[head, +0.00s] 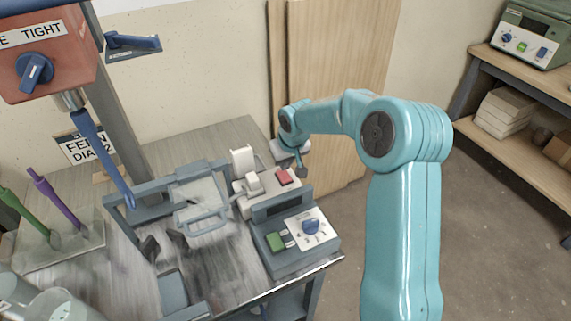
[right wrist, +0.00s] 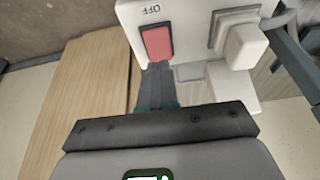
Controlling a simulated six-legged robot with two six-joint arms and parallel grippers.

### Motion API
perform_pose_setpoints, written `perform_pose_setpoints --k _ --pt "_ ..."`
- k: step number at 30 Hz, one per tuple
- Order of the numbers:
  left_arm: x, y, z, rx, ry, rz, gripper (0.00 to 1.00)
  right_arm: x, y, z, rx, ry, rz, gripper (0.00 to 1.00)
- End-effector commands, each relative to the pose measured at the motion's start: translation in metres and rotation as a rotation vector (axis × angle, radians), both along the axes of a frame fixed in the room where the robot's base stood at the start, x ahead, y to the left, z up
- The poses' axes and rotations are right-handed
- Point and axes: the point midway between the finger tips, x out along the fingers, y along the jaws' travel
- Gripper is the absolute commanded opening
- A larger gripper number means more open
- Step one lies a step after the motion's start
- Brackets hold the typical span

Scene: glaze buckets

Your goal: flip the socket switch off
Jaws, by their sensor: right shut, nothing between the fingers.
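A pale socket block (head: 267,202) sits on the back right of the workbench, with a red rocker switch (head: 285,176) and a white plug (head: 254,183) beside it. In the right wrist view, the red switch (right wrist: 157,42) is close up, with upside-down "OFF" lettering above it and the white plug (right wrist: 245,45) to its right. My right gripper (head: 302,172) comes in just right of the switch. Its fingertips (right wrist: 160,68) are together and empty, at the switch's lower edge in the wrist view. I cannot tell whether they touch it. My left gripper is not in view.
A grey control box (head: 295,250) with a blue knob and green button stands in front of the socket. A grey frame (head: 200,200) stands left of it. Wooden boards (head: 335,60) lean against the wall behind. Open floor lies to the right.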

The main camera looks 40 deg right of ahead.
Motion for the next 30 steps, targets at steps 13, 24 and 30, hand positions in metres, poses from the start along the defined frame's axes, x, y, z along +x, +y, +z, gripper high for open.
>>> perform_pose_setpoints --k 13,24,30 --pt "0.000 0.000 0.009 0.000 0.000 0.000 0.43 -0.041 0.014 0.087 -0.002 -0.004 0.002 0.00" --pt "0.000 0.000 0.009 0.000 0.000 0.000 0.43 -0.051 0.017 0.100 0.000 -0.001 0.001 0.00" --pt "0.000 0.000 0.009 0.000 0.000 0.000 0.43 -0.051 0.017 0.100 0.000 -0.001 0.001 0.00"
